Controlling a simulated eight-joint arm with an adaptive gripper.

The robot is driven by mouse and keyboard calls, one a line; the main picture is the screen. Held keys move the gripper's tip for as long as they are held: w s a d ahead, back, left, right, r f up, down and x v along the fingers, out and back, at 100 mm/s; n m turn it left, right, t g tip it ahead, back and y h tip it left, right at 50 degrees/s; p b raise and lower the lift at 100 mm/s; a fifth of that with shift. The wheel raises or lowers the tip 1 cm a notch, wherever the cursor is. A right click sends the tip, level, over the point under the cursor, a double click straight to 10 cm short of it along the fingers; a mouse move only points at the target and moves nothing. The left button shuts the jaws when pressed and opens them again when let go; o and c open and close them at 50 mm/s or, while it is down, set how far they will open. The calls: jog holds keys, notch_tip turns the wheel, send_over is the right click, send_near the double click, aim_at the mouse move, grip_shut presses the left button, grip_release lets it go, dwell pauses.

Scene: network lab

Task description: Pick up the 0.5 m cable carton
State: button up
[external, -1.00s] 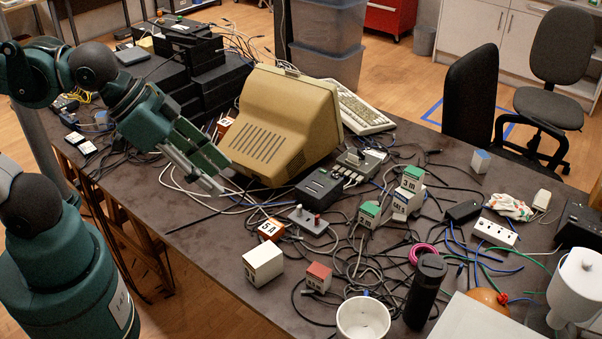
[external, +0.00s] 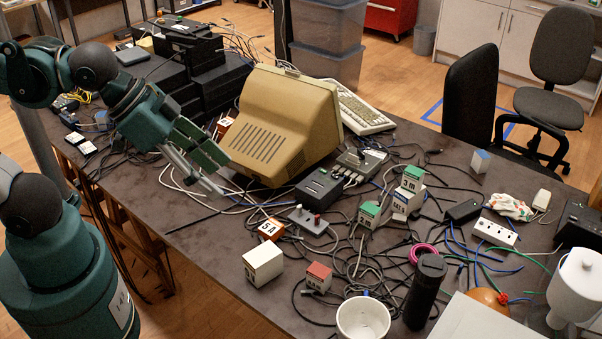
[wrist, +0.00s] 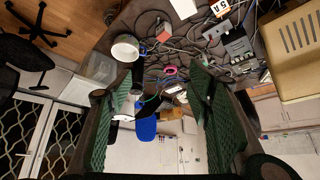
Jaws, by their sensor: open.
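A small carton with a red top (external: 318,277) stands on the table near the front edge, right of a larger white carton. Its label is small and hard to read, but it may be the 0.5 m cable carton. It also shows at the top of the wrist view (wrist: 163,32). My gripper (external: 218,172) is open and empty, up and to the left of this carton and in front of the beige monitor. In the wrist view its two green finger pads (wrist: 162,110) stand wide apart with nothing held between them.
A white carton (external: 263,265), an orange 5A carton (external: 270,230) and a white cup (external: 363,318) stand around the red-topped carton. Cables tangle behind it. Green-topped cartons (external: 369,214), a black bottle (external: 425,290) and a beige monitor (external: 285,125) also stand on the table. The table's front left is bare.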

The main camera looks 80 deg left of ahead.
jog(key=shift+w, duration=0.1)
jog(key=m+g+b, duration=0.5)
jog(key=m+g, duration=0.2)
jog(key=m, duration=1.9)
send_over(320, 269)
jog(key=f, duration=2.8)
jog(key=shift+s+f, duration=0.15)
jog(key=shift+s, duration=0.05)
jog(key=shift+w+f, duration=0.15)
jog(key=shift+f, duration=0.45)
jog(key=shift+f+b, duration=0.45)
jog(key=shift+f, duration=0.85)
jog(key=shift+f, duration=0.1)
